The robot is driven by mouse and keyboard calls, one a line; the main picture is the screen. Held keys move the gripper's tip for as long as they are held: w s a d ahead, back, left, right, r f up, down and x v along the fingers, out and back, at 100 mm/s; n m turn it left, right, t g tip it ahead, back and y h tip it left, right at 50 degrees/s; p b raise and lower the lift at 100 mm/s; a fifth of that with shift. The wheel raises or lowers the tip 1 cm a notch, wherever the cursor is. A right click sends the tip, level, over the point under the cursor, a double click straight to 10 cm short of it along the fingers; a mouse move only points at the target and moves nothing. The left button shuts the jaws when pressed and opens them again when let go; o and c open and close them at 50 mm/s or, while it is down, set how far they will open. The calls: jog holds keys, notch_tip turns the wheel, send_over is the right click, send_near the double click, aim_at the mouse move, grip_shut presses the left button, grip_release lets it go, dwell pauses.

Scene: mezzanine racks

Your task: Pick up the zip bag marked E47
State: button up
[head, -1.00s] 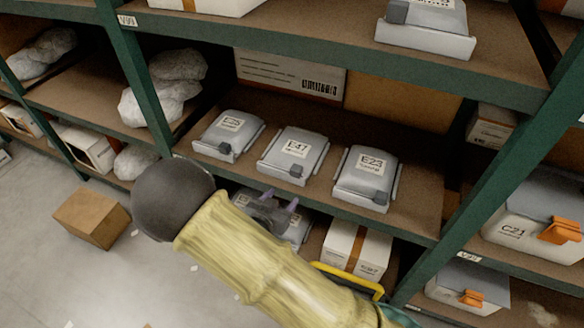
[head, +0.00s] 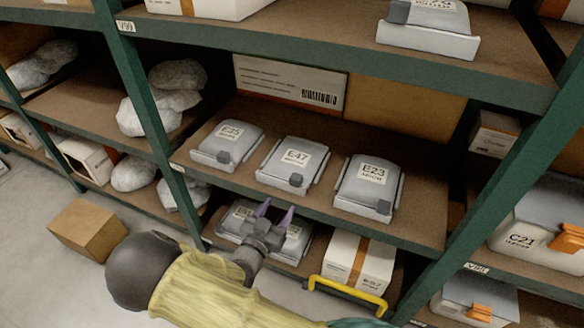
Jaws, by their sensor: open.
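The zip bag marked E47 (head: 291,164) lies on the middle shelf (head: 328,217) of the rack in the head view. It is grey with a white label and a dark clip at its front right corner. A bag marked E35 (head: 227,146) lies to its left and a bag marked E23 (head: 368,187) to its right, with small gaps between them. My gripper (head: 274,212) is open and empty, its two purple fingertips pointing up. In the picture it sits below E47, overlapping the shelf's front edge and the shelf beneath, apart from the bag.
Below, more grey bags (head: 238,217) and a white box with an orange stripe (head: 358,262) stand on the lower shelf. A yellow handle (head: 347,295) is in front. Green uprights (head: 470,190) flank the bay. A carton (head: 88,229) lies on the floor.

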aim_at(294, 183)
jog(key=x, duration=0.7)
jog(key=shift+w+d, duration=0.1)
jog(key=shift+w, duration=0.15)
jog(key=shift+w, duration=0.1)
jog(key=x, duration=0.5)
jog(key=shift+f, duration=0.25)
grip_shut()
